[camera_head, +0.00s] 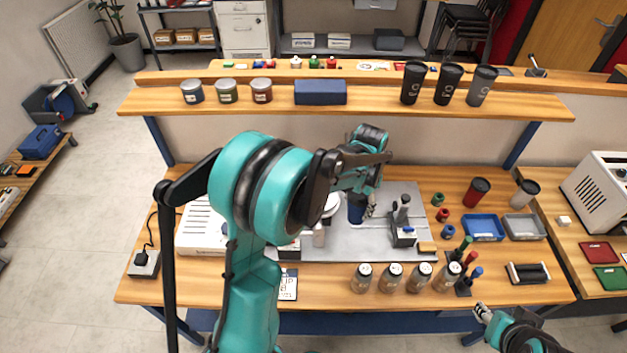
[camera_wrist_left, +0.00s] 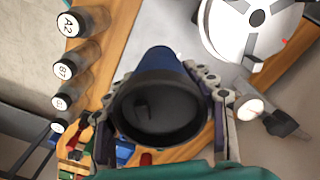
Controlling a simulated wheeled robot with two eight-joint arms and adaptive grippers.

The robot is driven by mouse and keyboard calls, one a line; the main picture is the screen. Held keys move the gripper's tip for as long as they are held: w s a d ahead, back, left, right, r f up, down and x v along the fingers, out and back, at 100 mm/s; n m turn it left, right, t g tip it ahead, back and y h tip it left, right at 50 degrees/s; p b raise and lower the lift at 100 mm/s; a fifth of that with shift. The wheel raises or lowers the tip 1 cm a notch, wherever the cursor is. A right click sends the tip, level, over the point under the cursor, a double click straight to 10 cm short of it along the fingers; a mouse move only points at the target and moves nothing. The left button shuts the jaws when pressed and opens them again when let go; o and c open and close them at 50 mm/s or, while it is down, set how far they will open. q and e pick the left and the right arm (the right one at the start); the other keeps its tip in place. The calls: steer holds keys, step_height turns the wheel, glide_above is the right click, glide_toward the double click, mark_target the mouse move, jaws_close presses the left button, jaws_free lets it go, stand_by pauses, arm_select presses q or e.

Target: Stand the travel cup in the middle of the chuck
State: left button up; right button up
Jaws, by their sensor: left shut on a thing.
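The travel cup (camera_head: 356,208) is dark blue with a dark rim and stands out between the fingers of my left gripper (camera_head: 368,207). In the left wrist view the open mouth of the cup (camera_wrist_left: 160,108) faces the camera, and the fingers of the left gripper (camera_wrist_left: 162,100) close on it from both sides. The chuck (camera_wrist_left: 252,22) is a pale disc with dark jaw slots, at the top right of the wrist view, apart from the cup. In the head view the chuck (camera_head: 331,204) is partly hidden by my left arm. My right gripper (camera_head: 483,313) is at the lower right, away from the cup; its fingers are small.
A grey device (camera_head: 403,226) stands right of the cup on the grey plate (camera_head: 407,192). Several labelled bottles (camera_head: 391,278) line the front of the bench. Blue and grey trays (camera_head: 483,228) lie at the right.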

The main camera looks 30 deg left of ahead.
arm_select(q)
steer(key=w+a+r+m+p, duration=0.5)
steer(key=w+r+m+p, duration=0.3)
steer(key=r+p, duration=0.65)
steer(key=s+a+f+p, duration=0.1)
steer(key=s+a+f, duration=0.1)
steer(key=a+f, duration=0.1)
steer(key=s+a+f+p, duration=0.1)
steer(key=s+a+f, duration=0.1)
steer(key=f, duration=0.3)
steer(key=s+a+f+p, duration=0.2)
steer(key=s+a+f, duration=0.1)
steer(key=f, duration=0.2)
steer(key=shift+a, duration=0.3)
steer(key=shift+f, duration=0.2)
steer(key=o, duration=0.8)
steer(key=shift+r, duration=0.15)
